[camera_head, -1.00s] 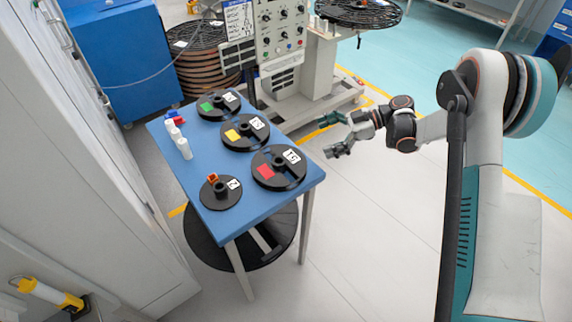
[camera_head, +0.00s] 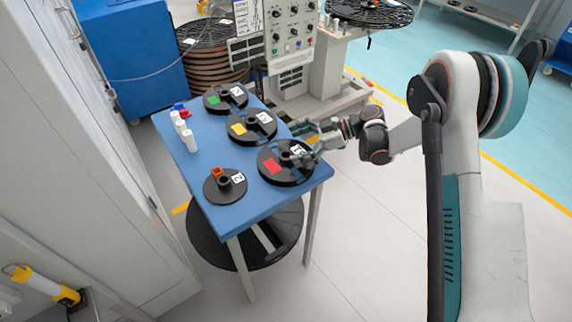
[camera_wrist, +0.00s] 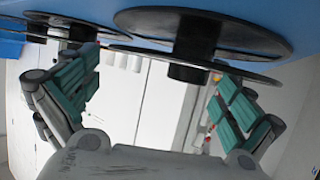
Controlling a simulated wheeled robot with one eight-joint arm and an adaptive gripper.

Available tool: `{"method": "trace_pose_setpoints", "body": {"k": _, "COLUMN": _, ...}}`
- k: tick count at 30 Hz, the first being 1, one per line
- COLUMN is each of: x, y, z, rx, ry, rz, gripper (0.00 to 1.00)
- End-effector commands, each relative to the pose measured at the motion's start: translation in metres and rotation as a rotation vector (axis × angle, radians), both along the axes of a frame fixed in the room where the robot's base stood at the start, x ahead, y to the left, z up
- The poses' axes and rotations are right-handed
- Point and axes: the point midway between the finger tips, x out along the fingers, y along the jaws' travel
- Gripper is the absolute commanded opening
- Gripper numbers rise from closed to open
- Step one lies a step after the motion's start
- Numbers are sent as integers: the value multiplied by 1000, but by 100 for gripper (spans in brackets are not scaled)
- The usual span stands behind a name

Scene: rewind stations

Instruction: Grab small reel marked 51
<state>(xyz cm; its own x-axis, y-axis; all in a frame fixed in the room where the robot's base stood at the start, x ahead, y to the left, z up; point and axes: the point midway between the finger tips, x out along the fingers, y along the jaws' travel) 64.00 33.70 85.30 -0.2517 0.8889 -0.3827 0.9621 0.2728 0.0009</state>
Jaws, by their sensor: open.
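The reel with the red patch (camera_head: 272,167) lies flat at the table's right front corner. Its white label looked like 51 earlier and is now partly covered by my gripper. My gripper (camera_head: 303,145) is open at the reel's right side, low near its rim. In the wrist view, which looks inverted, a black reel (camera_wrist: 195,35) with a central hub appears close, beyond and between the open teal fingers (camera_wrist: 158,92). No contact is visible. I cannot tell for sure which reel this is.
The blue table (camera_head: 210,150) also holds reels with a yellow patch (camera_head: 238,129) and green patch (camera_head: 213,100), a smaller reel (camera_head: 225,187) with an orange piece, and white bottles (camera_head: 189,140). A control panel (camera_head: 290,35) stands behind. The floor at right is clear.

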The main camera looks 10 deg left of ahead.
Motion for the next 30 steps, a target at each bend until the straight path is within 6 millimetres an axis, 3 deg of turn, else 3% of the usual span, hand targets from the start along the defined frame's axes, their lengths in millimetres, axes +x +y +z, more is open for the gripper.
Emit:
{"method": "trace_pose_setpoints", "body": {"k": 9, "x": -3, "y": 9, "z": -3, "rx": 0, "ry": 0, "rz": 0, "gripper": 98}}
{"method": "trace_pose_setpoints", "body": {"k": 14, "x": -3, "y": 8, "z": -3, "rx": 0, "ry": 0, "rz": 0, "gripper": 64}}
{"method": "trace_pose_setpoints", "body": {"k": 24, "x": -3, "y": 8, "z": -2, "rx": 0, "ry": 1, "rz": 0, "gripper": 63}}
{"method": "trace_pose_setpoints", "body": {"k": 30, "x": -3, "y": 8, "z": 12, "rx": 0, "ry": 1, "rz": 0, "gripper": 63}}
